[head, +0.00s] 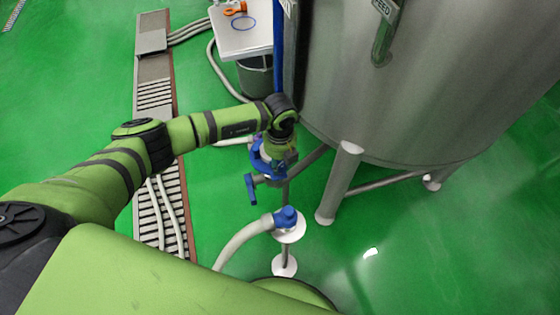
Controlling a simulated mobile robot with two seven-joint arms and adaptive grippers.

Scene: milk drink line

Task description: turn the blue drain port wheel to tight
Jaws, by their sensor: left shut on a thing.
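The blue drain port wheel (257,163) is below the steel tank's left side. Only its left rim shows; my arm's end hides the rest. My left gripper (277,164) points down onto the wheel and is shut on it. Its fingertips are mostly hidden, so the exact grip on the rim cannot be seen. A blue lever-like part (251,189) sticks out just below and left of the wheel. My right gripper is not in view.
The steel tank (430,90) fills the upper right, with a leg (340,185) beside the wheel. A blue-topped hose fitting (287,219) with a pale hose (240,240) stands below. A floor drain grating (155,95) and a white table (240,40) lie left. The green floor is open at lower right.

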